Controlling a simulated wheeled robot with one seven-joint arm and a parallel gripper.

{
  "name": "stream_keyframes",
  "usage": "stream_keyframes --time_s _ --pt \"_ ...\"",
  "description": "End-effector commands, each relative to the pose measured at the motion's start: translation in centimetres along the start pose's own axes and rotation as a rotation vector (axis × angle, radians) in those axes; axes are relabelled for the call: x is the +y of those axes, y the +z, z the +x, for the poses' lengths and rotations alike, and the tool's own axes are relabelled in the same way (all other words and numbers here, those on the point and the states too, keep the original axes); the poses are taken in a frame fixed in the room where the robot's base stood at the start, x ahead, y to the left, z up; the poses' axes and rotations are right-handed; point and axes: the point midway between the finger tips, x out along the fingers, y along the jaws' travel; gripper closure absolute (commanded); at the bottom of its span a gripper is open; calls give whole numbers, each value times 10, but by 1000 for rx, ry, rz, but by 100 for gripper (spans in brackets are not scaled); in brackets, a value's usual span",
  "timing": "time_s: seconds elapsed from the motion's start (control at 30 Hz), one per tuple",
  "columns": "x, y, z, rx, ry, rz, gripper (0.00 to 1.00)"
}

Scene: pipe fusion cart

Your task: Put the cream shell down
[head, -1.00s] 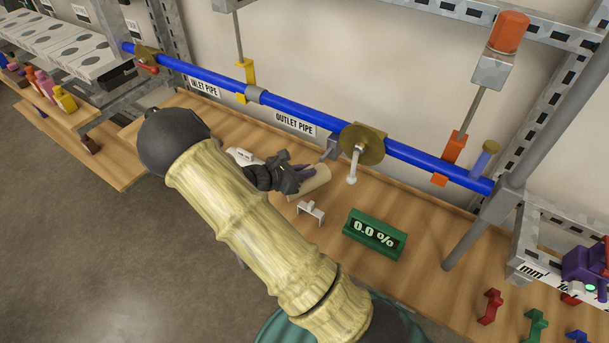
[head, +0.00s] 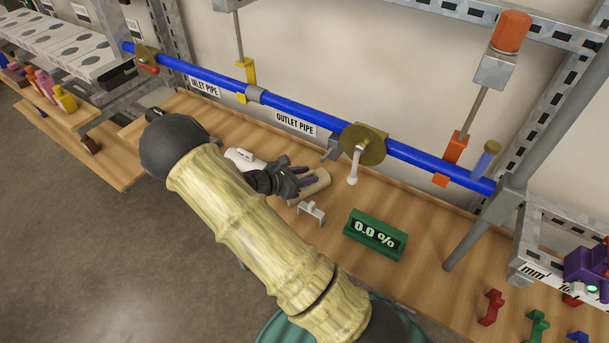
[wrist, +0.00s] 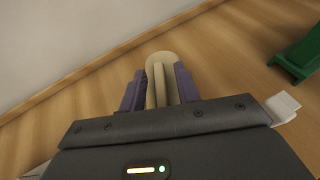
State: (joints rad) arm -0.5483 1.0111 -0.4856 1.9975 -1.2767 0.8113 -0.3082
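The cream shell (head: 322,180) lies on or just over the wooden bench top, below the outlet pipe; the gripper hides part of it. In the wrist view the cream shell (wrist: 160,60) shows a raised rib along its middle. My gripper (head: 308,174) is over the shell. In the wrist view its purple fingers (wrist: 160,82) stand on either side of the rib, with cream surface visible between rib and fingers, so the gripper looks open. Whether the fingers touch the shell's sides is hard to tell.
A white shell-like piece (head: 242,158) lies left of my gripper. A small white bracket (head: 311,211) sits close in front. A green display (head: 375,234) reads 0.0 %. The blue pipe (head: 300,114) and a brass disc with a white handle (head: 364,144) stand behind.

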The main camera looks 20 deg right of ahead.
Motion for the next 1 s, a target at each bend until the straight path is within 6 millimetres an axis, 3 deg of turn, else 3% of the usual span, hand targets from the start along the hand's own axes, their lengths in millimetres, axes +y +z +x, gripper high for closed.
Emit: stream_keyframes --time_s 0.17,0.63,0.8,1.0 --pt "1 1 -18 1 4 0 68" --pt "1 1 -106 1 4 1 68" --pt "0 1 -120 0 1 0 68" --pt "0 1 -121 0 1 -1 68"
